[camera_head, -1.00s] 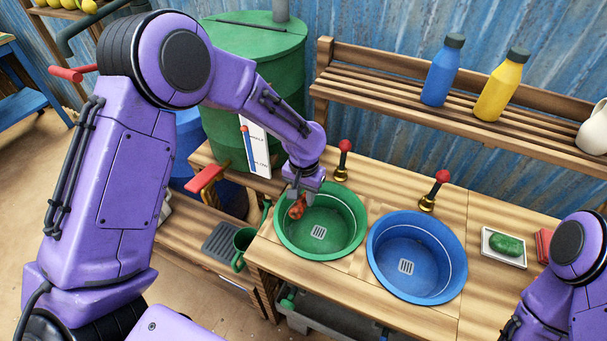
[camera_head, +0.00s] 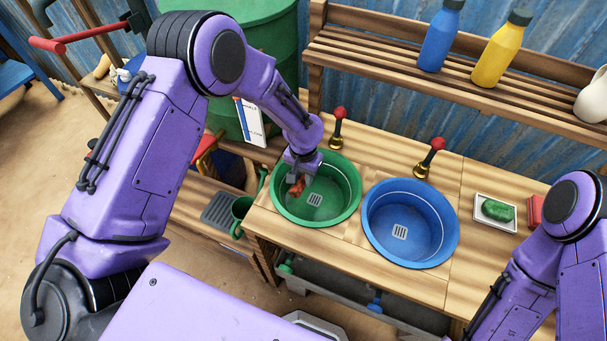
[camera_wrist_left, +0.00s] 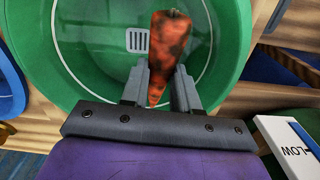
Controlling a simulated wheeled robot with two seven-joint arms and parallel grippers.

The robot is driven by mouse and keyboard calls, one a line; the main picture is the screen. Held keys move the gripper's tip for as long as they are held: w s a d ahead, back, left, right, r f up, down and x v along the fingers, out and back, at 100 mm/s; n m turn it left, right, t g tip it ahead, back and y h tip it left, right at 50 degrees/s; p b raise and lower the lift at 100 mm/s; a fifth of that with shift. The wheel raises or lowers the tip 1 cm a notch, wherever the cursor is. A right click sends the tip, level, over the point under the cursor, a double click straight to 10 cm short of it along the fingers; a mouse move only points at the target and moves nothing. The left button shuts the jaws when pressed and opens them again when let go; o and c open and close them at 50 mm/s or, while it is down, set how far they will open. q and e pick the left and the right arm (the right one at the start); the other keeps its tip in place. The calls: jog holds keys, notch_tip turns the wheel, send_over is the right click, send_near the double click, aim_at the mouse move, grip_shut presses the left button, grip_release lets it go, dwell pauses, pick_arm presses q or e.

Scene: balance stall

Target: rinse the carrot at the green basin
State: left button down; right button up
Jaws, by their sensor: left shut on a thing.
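The orange carrot (camera_head: 297,187), marked with dark dirt patches, is held in my left gripper (camera_head: 297,178) inside the green basin (camera_head: 345,208). Whether the carrot touches the basin floor I cannot tell. A red-knobbed tap (camera_head: 338,128) stands behind the green basin. My right arm shows at the lower right, but its gripper is out of the picture.
A blue basin (camera_head: 440,243) with its own red-knobbed tap (camera_head: 430,157) sits to the right. A tray (camera_head: 483,219) holds a green object. A green barrel (camera_head: 275,45) and a white gauge card (camera_head: 249,122) stand behind.

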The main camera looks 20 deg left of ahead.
aim_at(303, 178)
pick_arm(q)
notch_tip(303, 178, down, 7)
jog(key=b, duration=0.6)
jog(key=shift+f, duration=0.15)
dwell(2.1)
notch_tip(303, 178, up, 13)
jog(key=p, duration=1.2)
jog(key=shift+f, duration=0.15)
dwell(1.6)
notch_tip(303, 178, up, 3)
jog(key=shift+f+p, duration=0.2)
jog(key=shift+p, duration=1.05)
jog(key=shift+r, duration=0.7)
